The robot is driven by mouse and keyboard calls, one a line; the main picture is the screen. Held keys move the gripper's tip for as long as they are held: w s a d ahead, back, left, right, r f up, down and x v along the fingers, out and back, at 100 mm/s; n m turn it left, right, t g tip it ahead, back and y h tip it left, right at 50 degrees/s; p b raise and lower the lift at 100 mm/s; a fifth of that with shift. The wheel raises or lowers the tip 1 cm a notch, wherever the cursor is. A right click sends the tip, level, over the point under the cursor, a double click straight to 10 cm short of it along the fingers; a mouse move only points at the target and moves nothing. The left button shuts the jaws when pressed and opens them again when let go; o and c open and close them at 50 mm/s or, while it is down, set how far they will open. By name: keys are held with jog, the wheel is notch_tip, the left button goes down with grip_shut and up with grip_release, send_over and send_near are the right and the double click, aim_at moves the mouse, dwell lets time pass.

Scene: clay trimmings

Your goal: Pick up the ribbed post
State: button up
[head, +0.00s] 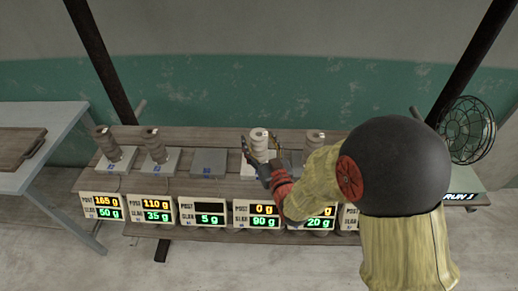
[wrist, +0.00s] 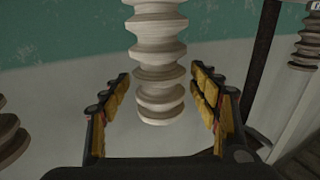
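A pale ribbed post (head: 259,140) is upright at my gripper in the head view. In the wrist view the ribbed post (wrist: 160,75) hangs between the two yellow-padded fingers. Its rounded lower end shows against the wall, with nothing visible under it. My gripper (head: 260,152) and forearm hide part of the scale row. The display (head: 264,215) below reads 0 g for post and 90 g for slab.
More ribbed posts stand on scales: one at far left (head: 105,143), another beside it (head: 154,145), one right of my gripper (head: 315,140). An empty grey scale (head: 208,163) lies between. A side table (head: 60,118) is at left, a fan (head: 467,130) at right.

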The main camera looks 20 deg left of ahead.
jog(key=shift+r, duration=0.1)
grip_shut()
dwell(0.7)
